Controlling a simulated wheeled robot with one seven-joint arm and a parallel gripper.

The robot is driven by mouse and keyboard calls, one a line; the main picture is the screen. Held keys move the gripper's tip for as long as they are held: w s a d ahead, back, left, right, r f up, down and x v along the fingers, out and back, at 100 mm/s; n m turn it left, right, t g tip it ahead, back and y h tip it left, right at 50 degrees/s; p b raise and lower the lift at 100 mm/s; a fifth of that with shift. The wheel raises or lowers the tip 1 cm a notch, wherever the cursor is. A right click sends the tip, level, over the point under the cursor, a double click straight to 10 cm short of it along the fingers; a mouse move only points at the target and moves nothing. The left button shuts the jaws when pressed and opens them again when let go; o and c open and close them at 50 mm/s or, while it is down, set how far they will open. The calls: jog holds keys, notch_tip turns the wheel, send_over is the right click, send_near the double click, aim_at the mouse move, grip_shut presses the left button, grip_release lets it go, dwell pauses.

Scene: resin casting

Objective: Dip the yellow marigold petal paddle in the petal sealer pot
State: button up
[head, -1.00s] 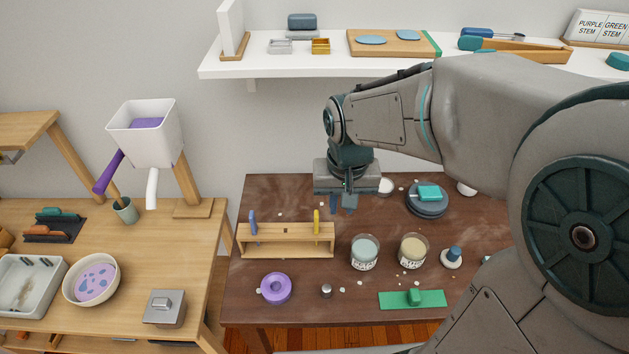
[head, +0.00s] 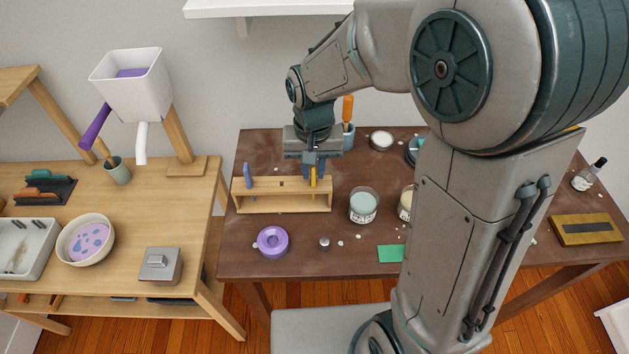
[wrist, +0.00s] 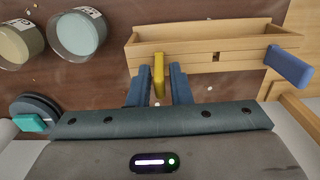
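The yellow paddle (head: 313,179) stands in the right part of a wooden rack (head: 283,205); its lower end is hidden by the rack. My gripper (head: 311,166) is right above it. In the wrist view, the gripper's blue fingers (wrist: 159,82) stand on either side of the yellow paddle (wrist: 158,72), with a gap showing at each side. Two glass pots are right of the rack: one with pale blue content (head: 363,206) and one with cream content (head: 405,204), partly hidden by my arm. Their labels are too small to read, so I cannot tell which is the sealer.
A blue paddle (head: 248,178) stands at the rack's left end. A purple ring (head: 272,242) and a small metal piece (head: 324,243) lie in front. A blue cup with an orange-handled tool (head: 348,110) stands behind my gripper. My arm hides the table's right middle.

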grip_shut()
jog(key=shift+r, duration=0.2)
jog(key=shift+r+p, duration=0.45)
jog(key=shift+p, duration=0.05)
notch_tip(320, 180, up, 8)
jog(key=p, duration=0.5)
jog(key=shift+f+p, duration=0.2)
jog(key=shift+p, duration=0.2)
jog(key=shift+f, duration=0.1)
